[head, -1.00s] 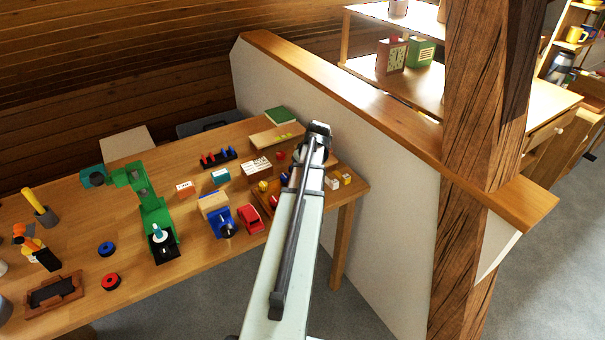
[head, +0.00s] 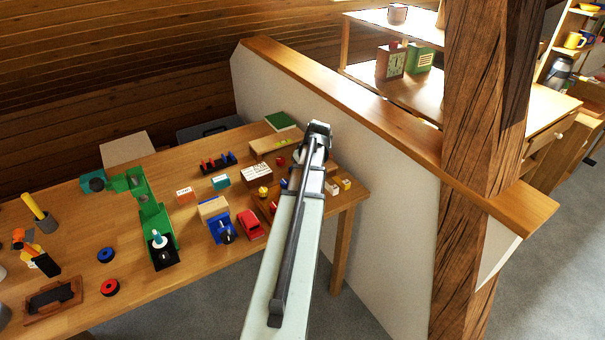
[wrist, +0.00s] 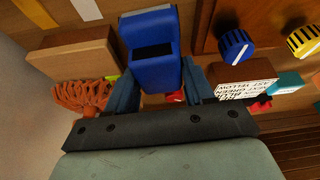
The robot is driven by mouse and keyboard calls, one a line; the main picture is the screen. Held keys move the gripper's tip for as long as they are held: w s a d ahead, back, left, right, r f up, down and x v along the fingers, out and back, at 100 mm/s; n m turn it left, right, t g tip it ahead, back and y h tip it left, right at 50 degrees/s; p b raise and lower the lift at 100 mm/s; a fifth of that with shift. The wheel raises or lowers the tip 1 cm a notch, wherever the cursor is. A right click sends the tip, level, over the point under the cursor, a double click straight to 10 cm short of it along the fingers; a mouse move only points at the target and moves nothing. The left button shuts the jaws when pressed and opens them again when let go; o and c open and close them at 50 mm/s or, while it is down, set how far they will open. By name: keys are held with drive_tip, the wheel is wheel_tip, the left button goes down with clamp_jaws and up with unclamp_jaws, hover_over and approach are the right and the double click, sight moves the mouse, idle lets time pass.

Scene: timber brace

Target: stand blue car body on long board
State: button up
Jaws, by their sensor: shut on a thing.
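A blue block-shaped body with a dark rectangular recess (wrist: 152,35), which I take for the blue car body, is between the two fingers of my gripper (wrist: 160,88) in the wrist view. My gripper is shut on it. In the head view my gripper is at the far right part of the bench, and my arm hides the held body. A wooden piece (wrist: 70,60) at the left of the wrist view may be the same board.
A brown tray (wrist: 205,15) holds blue and yellow knobs. A low wall (head: 350,150) borders the bench.

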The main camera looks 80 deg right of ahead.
wheel_tip(320, 180, up, 7)
drive_tip(key=shift+r, duration=0.1)
drive_tip(key=shift+w+r, duration=0.15)
drive_tip(key=shift+w, duration=0.05)
drive_tip(key=w+d+r, duration=0.1)
drive_tip(key=w+d, duration=0.1)
drive_tip(key=w, duration=0.2)
wheel_tip(320, 180, up, 4)
drive_tip(key=n+t+y, duration=0.1)
drive_tip(key=n+y, duration=0.2)
drive_tip(key=n, duration=0.5)
hover_over(274, 137)
drive_tip(key=s, duration=0.2)
drive_tip(key=shift+f, duration=4.65)
drive_tip(key=o, duration=1.1)
drive_tip(key=shift+f, duration=0.1)
drive_tip(key=shift+c, duration=0.2)
